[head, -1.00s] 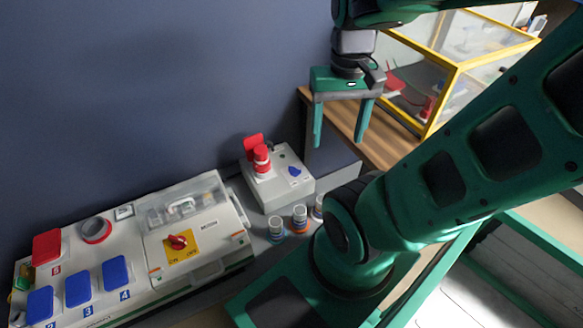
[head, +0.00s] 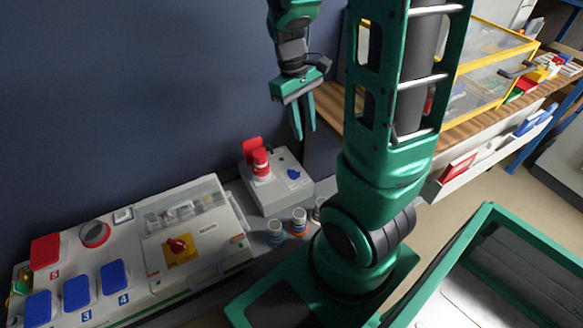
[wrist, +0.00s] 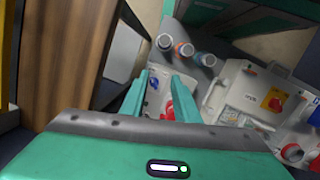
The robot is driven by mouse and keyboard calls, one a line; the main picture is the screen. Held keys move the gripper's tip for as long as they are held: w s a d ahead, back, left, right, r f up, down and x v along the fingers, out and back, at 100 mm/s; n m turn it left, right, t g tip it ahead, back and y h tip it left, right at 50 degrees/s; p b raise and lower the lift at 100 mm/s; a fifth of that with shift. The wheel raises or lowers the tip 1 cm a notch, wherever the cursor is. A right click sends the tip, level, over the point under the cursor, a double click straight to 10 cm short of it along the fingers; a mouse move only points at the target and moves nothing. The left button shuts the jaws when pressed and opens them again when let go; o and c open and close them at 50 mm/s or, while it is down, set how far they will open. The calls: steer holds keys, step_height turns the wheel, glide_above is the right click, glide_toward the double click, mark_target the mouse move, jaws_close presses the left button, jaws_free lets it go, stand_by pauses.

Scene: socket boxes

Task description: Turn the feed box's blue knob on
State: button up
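The feed box (head: 275,193) is a small light grey box against the blue wall. Its blue knob (head: 294,173) is on the top face, right of a red plug (head: 260,160) with a red flap behind it. My gripper (head: 304,135) is above the box, pointing down, open and empty, clear of the knob. In the wrist view the blue knob (wrist: 155,84) shows between the two fingers of my gripper (wrist: 162,76). The red plug is partly hidden by a finger there. The knob's exact setting is too small to read.
A larger panel (head: 205,215) with a red switch (head: 177,246), a clear cover and blue and red flaps stands left. Several small jars (head: 299,218) stand in front of the feed box. A wooden shelf with a yellow-framed case (head: 490,70) is right.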

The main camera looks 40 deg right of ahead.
mark_target(295, 171)
steer(key=w+f+n+g+h, duration=0.1)
steer(key=w+f+n+h, duration=0.1)
steer(key=w+f+n, duration=0.65)
steer(key=s+f, duration=0.1)
steer(key=f, duration=0.4)
steer(key=d+f+m, duration=0.1)
steer(key=f, duration=0.3)
steer(key=s+d+f+m, duration=0.1)
steer(key=f, duration=0.4)
steer(key=shift+s+f+g, duration=0.3)
steer(key=shift+f, duration=0.05)
steer(key=shift+c, duration=0.7)
jaws_close()
